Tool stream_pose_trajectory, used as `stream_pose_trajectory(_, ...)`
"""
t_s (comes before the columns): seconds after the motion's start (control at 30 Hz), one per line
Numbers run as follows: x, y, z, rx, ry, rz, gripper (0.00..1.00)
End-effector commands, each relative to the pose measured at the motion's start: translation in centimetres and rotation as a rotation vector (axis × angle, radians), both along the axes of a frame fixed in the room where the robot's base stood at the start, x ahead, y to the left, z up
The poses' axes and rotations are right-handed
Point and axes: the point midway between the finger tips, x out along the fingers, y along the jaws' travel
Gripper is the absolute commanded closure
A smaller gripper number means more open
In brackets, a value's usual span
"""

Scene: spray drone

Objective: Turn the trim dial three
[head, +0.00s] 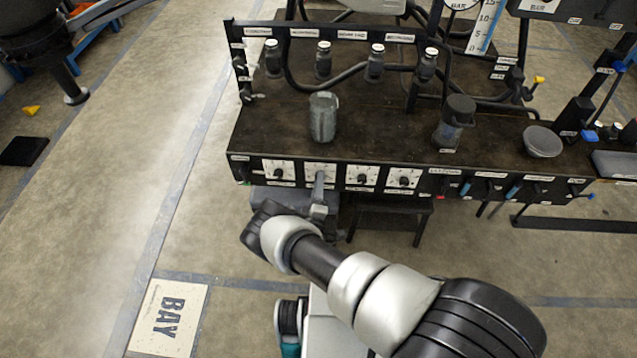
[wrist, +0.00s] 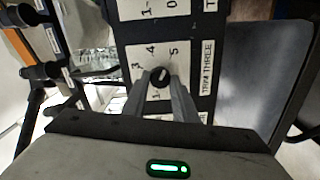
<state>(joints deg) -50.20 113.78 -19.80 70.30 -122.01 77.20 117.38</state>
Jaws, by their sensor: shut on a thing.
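The trim dial three is a small black knob (wrist: 159,78) on a white numbered plate (wrist: 152,52) in the wrist view, beside a label reading TRIM THREE (wrist: 207,68). Digits including 3, 4 and 5 show around it; the knob's exact setting is hard to read. My gripper (wrist: 161,82) is shut on the knob, one grey finger on each side. In the head view my gripper (head: 319,183) reaches the second dial plate (head: 320,167) from the left on the bench's front panel, and covers most of its knob.
Other dials stand close by: one left (head: 278,170), two right (head: 362,177) (head: 403,180). A grey canister (head: 323,117) stands on the bench top above. A dark stool (head: 392,207) is under the bench.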

Motion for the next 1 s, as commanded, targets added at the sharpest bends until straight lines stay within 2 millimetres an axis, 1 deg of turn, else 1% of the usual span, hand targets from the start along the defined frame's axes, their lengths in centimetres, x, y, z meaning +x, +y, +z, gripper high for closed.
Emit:
stream_pose_trajectory(0.53,-0.13,-0.08,-0.14,0.022,0.001,-0.001,0.97)
stream_pose_trajectory(0.57,-0.13,-0.09,-0.15,0.022,0.001,-0.001,0.69)
stream_pose_trajectory(0.63,-0.11,-0.08,-0.12,0.022,0.001,-0.001,0.58)
stream_pose_trajectory(0.67,-0.1,-0.07,-0.11,0.022,0.001,-0.001,0.56)
stream_pose_trajectory(1.0,-0.03,0.05,-0.06,0.022,0.0,-0.001,0.56)
